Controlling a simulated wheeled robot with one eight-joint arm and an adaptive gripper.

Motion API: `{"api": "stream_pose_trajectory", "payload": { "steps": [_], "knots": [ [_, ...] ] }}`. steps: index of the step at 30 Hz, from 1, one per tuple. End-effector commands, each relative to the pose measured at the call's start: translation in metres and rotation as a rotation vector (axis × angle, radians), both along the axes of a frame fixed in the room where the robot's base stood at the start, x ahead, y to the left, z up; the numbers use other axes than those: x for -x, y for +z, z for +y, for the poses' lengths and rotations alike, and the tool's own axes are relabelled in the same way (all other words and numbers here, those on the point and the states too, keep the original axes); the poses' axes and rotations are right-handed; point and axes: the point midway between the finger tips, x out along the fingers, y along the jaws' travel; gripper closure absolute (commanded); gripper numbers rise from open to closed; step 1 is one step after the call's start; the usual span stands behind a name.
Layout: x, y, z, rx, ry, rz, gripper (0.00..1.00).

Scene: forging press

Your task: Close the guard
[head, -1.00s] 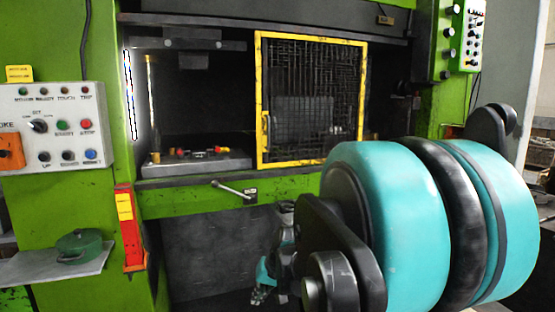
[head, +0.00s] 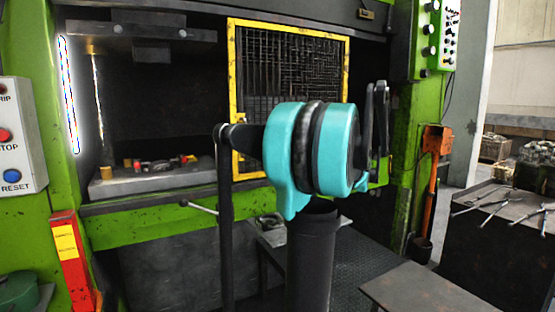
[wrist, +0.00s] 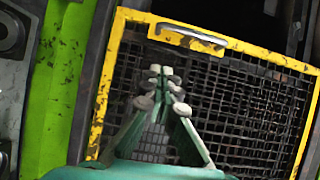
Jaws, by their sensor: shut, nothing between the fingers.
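The guard is a yellow-framed wire-mesh panel (head: 292,58). It stands at the right part of the press opening, and the left part is uncovered. My arm hides its lower right in the head view. In the wrist view the guard (wrist: 238,105) appears turned and tilted, with a pale metal handle (wrist: 188,37) on its upper yellow bar. My gripper (wrist: 161,72) is shut and empty, its fingertips in front of the mesh, just below the handle in that view. I cannot tell whether it touches.
The press bed (head: 120,182) holds small red and yellow parts. A lever (head: 200,208) sticks out below the opening. A control panel (head: 14,150) is at the left. A table with tools (head: 490,225) stands right, and a low table (head: 415,295) stands at the front.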

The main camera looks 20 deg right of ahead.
Motion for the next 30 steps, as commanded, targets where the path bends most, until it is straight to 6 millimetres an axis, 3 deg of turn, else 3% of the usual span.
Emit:
{"api": "stream_pose_trajectory", "payload": {
  "steps": [13, 21, 30],
  "knots": [
    [-0.071, -0.003, 0.05, 0.001, 0.004, 0.002, 1.0],
    [-0.076, -0.004, 0.081, 0.002, 0.001, 0.003, 1.0],
    [-0.077, -0.005, 0.087, 0.002, 0.0, 0.002, 1.0]
  ]
}}
